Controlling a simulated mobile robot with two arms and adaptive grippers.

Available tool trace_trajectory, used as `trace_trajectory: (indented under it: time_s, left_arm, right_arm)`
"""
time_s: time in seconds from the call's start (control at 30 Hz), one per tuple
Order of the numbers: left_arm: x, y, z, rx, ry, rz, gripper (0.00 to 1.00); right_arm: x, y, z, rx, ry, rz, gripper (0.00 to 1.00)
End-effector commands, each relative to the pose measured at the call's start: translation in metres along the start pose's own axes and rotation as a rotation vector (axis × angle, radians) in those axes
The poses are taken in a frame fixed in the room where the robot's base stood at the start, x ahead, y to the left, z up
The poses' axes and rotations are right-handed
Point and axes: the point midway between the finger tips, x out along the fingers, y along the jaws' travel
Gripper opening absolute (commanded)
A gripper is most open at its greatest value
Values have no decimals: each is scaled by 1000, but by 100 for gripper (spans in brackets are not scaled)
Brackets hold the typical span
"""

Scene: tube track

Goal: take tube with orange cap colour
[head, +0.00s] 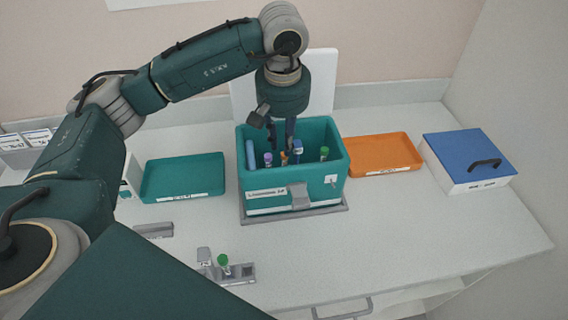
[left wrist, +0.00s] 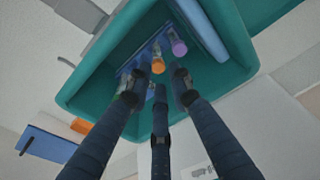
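The orange-capped tube (head: 284,157) stands in the teal box (head: 265,196), and its cap also shows in the left wrist view (left wrist: 158,66). A purple-capped tube (head: 268,158) is to its left, a blue-capped tube (head: 298,146) to its right and a green-capped tube (head: 324,153) farther right. My left gripper (head: 284,146) reaches down into the box from above. In the left wrist view its three fingers (left wrist: 158,80) are spread apart, with the orange cap between the tips of the two outer ones. I cannot tell whether they touch it. My right gripper is not in view.
A teal tray (head: 150,185) is left of the box, an orange tray (head: 385,168) right of it. A blue-lidded white box (head: 465,155) stands at far right. A small rack (head: 240,272) with a green-capped tube (head: 223,261) is in front. The box walls surround my fingers.

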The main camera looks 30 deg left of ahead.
Motion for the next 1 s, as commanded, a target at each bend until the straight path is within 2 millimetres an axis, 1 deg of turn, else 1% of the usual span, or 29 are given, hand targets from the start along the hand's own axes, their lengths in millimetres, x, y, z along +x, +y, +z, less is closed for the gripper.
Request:
trace_trajectory:
  time_s: [0.13, 0.27, 0.3, 0.4, 0.5, 0.7, 0.8, 1.0]
  left_arm:
    - [10, 0, 1, 0, -4, -2, 20]
    - [29, 0, 4, 0, -5, -3, 20]
    - [36, 0, 4, -1, -4, -2, 20]
    - [48, 1, 3, -1, -3, 0, 20]
    - [54, 1, 3, -1, 0, 1, 20]
    - [55, 1, 3, -1, 1, 1, 20]
    - [55, 1, 3, -1, 1, 2, 2]
    - [54, 1, 3, -1, 1, 2, 1]
  right_arm:
    - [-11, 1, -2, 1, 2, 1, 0]
    - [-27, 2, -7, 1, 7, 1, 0]
    - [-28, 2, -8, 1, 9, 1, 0]
    - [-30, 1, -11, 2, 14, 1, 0]
    - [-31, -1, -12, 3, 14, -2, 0]
    - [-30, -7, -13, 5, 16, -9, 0]
    - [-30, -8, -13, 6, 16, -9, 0]
    - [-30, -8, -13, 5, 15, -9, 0]
